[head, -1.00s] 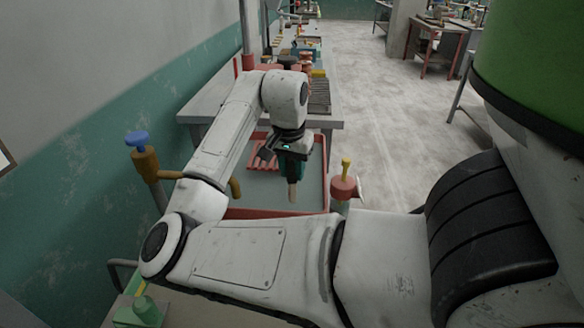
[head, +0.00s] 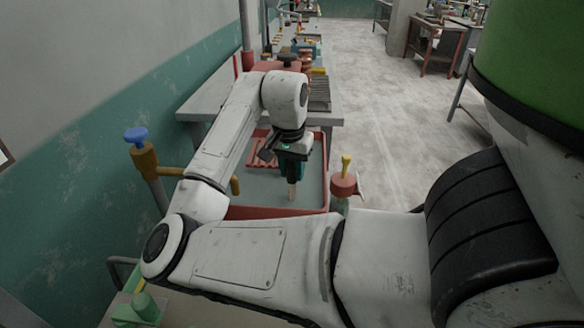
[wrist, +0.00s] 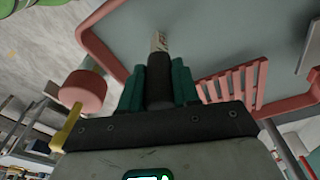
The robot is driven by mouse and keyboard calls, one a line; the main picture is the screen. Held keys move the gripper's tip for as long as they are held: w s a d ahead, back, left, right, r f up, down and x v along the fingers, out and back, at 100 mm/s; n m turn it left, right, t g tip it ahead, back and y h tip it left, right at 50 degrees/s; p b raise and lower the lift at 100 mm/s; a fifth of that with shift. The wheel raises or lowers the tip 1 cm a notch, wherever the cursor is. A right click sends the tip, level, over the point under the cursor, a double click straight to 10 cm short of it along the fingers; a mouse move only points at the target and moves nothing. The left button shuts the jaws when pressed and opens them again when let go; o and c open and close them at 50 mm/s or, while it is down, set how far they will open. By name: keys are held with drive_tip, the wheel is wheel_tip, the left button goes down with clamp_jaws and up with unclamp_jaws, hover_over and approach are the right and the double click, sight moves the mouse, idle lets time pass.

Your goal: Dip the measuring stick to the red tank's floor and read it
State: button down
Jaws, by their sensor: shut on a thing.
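The red tank (head: 262,213) is a shallow red-rimmed basin with a flat grey surface inside. I cannot tell whether that surface is liquid or bare floor. My gripper (head: 292,176) hangs over the tank, its teal fingers shut on the measuring stick (head: 292,190). The stick points down, with a pale wooden end at the grey surface; I cannot tell if it touches or goes in. In the wrist view the stick (wrist: 158,75) has a dark grip between the teal fingers (wrist: 158,88), and a pale end with small marks too small to read.
A red slatted rack (head: 262,150) lies at the tank's far left and also shows in the wrist view (wrist: 232,84). A red fitting with a yellow handle (head: 344,182) stands at the right rim. A brown pipe with a blue knob (head: 143,155) stands left. A grey bench (head: 205,103) is behind.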

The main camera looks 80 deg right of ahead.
drive_tip(key=shift+s+f+b, duration=0.1)
drive_tip(key=shift+f+b, duration=0.2)
drive_tip(key=shift+f, duration=0.4)
drive_tip(key=shift+s+f, duration=0.1)
drive_tip(key=shift+f, duration=0.3)
idle(0.6)
wheel_tip(320, 180, up, 30)
drive_tip(key=p, duration=1.9)
drive_tip(key=shift+w+f, duration=0.15)
drive_tip(key=shift+w, duration=0.05)
idle(0.4)
